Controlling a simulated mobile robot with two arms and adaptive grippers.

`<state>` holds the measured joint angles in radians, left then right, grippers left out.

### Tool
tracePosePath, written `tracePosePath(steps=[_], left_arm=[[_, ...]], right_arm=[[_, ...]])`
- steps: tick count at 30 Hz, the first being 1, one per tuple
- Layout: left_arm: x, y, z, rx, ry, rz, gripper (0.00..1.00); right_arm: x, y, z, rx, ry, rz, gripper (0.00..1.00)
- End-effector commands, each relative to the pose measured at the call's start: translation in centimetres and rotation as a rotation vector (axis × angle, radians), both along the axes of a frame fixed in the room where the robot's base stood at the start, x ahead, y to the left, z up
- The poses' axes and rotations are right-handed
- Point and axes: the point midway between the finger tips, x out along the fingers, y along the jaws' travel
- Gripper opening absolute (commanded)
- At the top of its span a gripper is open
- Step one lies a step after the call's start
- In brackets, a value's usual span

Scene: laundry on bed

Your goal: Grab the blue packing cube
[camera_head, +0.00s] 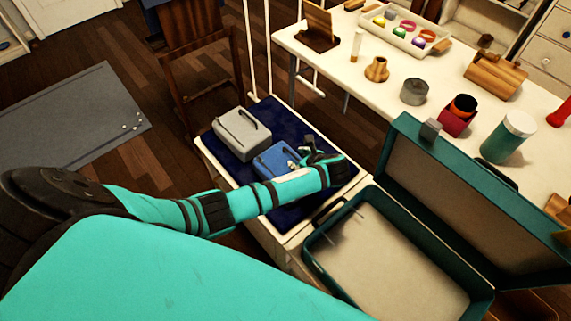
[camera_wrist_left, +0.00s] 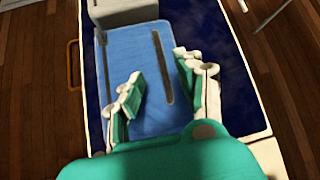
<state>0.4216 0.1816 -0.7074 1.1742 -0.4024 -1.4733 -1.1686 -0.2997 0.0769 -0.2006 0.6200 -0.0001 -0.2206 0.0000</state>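The blue packing cube (camera_head: 272,162) lies on a dark blue pad (camera_head: 285,118) on a low white stand, partly hidden behind my left arm in the head view. In the left wrist view the cube (camera_wrist_left: 122,52) is seen from above, its blue top carrying a dark strap or handle. My left gripper (camera_head: 311,157) is right at the cube in the head view. In the left wrist view the gripper (camera_wrist_left: 156,77) is open, with its two fingers apart over the cube's top and the dark strap between them. Contact cannot be told. My right gripper is not in view.
A grey packing cube (camera_head: 241,133) sits beside the blue one, to its left. An open green suitcase (camera_head: 313,252) with an empty-looking pale interior lies at the right. A white table (camera_head: 345,60) behind holds a tray, cans and wooden items. A wooden chair (camera_head: 200,65) stands behind.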

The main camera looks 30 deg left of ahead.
Motion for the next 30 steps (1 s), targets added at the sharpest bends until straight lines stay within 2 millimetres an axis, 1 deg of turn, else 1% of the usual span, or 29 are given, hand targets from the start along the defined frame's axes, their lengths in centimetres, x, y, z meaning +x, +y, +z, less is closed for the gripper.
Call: tracePosePath(steps=[1,3,6,10,15,16,17,24,30], left_arm=[[0.5,0.7,-0.5,0.003,0.000,0.003,0.36],[1.2,1.5,-1.1,0.002,0.001,0.003,0.36],[1.5,2.2,-2.0,0.001,0.002,0.002,0.36],[1.8,2.6,-2.4,0.000,0.000,0.001,0.36],[1.8,2.6,-2.4,-0.001,0.000,0.001,0.36],[1.8,2.6,-2.4,-0.001,0.000,0.001,0.35],[1.8,2.6,-2.4,-0.001,0.000,0.001,0.31],[1.8,2.6,-2.4,-0.001,0.001,0.000,0.00],[1.8,2.6,-2.4,-0.001,0.001,0.000,0.00]], right_arm=[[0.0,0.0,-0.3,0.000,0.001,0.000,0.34],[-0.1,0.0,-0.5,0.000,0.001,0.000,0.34],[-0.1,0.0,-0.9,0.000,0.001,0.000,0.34],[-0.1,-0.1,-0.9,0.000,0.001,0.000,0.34],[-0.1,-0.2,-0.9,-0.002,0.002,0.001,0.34],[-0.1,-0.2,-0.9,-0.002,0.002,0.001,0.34],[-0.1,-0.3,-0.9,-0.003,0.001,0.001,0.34],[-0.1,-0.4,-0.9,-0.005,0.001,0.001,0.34],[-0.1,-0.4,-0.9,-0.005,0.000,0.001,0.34]])
